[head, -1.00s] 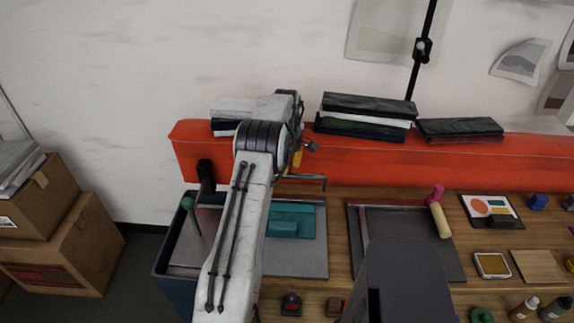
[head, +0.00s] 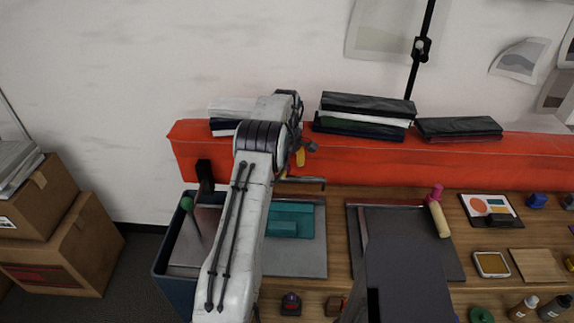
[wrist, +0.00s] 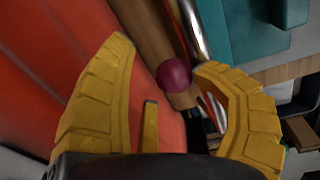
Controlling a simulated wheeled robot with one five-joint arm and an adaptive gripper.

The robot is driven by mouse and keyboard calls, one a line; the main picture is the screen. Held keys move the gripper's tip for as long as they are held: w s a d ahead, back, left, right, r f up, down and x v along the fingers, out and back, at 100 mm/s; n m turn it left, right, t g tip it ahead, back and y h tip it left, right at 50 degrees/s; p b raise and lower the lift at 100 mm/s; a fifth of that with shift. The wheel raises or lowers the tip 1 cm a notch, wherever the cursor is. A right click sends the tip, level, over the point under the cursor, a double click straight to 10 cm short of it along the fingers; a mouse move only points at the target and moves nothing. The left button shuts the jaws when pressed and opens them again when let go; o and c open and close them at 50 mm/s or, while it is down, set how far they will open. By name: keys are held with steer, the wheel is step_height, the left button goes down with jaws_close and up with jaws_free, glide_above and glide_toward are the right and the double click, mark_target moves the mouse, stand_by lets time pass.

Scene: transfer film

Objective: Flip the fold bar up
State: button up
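A shiny metal bar (wrist: 195,30) shows in the wrist view and looks like the fold bar. A dark red ball knob (wrist: 173,75) is beside it, between my fingertips and close to the right one. I cannot tell whether they touch. My gripper (wrist: 165,60) is open, its yellow fingers spread around the knob. In the head view a thin grey bar (head: 305,180) lies along the back of the left station, partly hidden by my arm. A teal block (head: 290,220) sits on the grey plate (head: 300,262) in front of it.
A red-orange padded barrier (head: 450,160) runs behind the bench, with dark books (head: 365,118) on top. A green-knobbed lever (head: 187,203) stands left of my arm. A second dark plate (head: 415,245) with a roller (head: 438,215) is to the right.

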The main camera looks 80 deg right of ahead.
steer(key=shift+w+a+f, duration=0.1)
steer(key=shift+f, duration=0.35)
step_height(320, 180, up, 13)
steer(key=shift+a, duration=0.4)
steer(key=shift+f, duration=0.1)
